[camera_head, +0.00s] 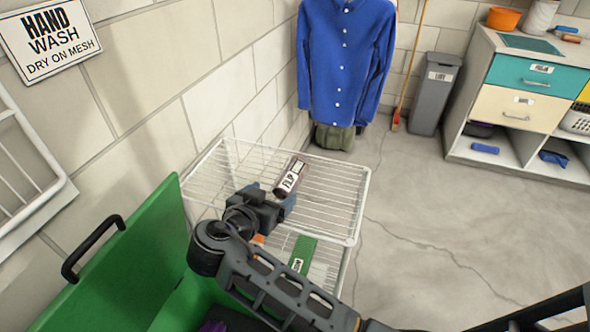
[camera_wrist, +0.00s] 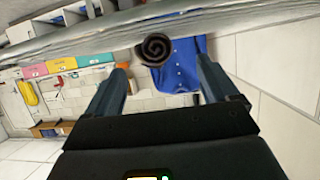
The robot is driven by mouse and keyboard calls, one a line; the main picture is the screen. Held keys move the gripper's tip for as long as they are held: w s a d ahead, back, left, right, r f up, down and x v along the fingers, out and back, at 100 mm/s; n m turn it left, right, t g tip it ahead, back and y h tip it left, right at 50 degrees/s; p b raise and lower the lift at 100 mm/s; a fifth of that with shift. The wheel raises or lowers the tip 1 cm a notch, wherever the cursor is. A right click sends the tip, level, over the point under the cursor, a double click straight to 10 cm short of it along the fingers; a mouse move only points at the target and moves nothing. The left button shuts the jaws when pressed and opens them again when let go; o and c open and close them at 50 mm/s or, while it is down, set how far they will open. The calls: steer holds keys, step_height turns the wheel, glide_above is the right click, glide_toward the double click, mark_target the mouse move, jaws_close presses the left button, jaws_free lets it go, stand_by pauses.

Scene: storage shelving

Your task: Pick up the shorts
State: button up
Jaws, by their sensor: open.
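I cannot clearly identify any item as shorts. A dark brown roll with a white label (camera_head: 291,178) lies on the top wire shelf; its spiral end (camera_wrist: 155,49) shows in the wrist view, ahead of and between my fingers. An olive green fabric item (camera_head: 334,137) sits below the hanging blue shirt (camera_head: 345,60), near the wall. My gripper (camera_head: 272,204) is open and empty over the near part of the shelf, close to the roll. In the wrist view its two fingers (camera_wrist: 164,78) are spread wide apart.
The white wire rack (camera_head: 345,240) has a lower level with a green labelled item (camera_head: 302,254). An open green bin lid (camera_head: 125,262) stands left of it. A grey bin (camera_head: 434,95) and a drawer cabinet (camera_head: 520,105) stand behind. The floor at right is clear.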

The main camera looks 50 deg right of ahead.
mark_target(285, 184)
steer(key=p+x, duration=0.1)
steer(key=x, duration=0.2)
steer(key=p+x, duration=0.1)
steer(key=x, duration=0.2)
steer(key=shift+d+r, duration=0.1)
steer(key=shift+d, duration=0.3)
steer(key=shift+w+d+f, duration=0.15)
steer(key=shift+d+f, duration=0.2)
steer(key=shift+d, duration=0.15)
steer(key=shift+c, duration=0.4)
steer(key=c, duration=1.1)
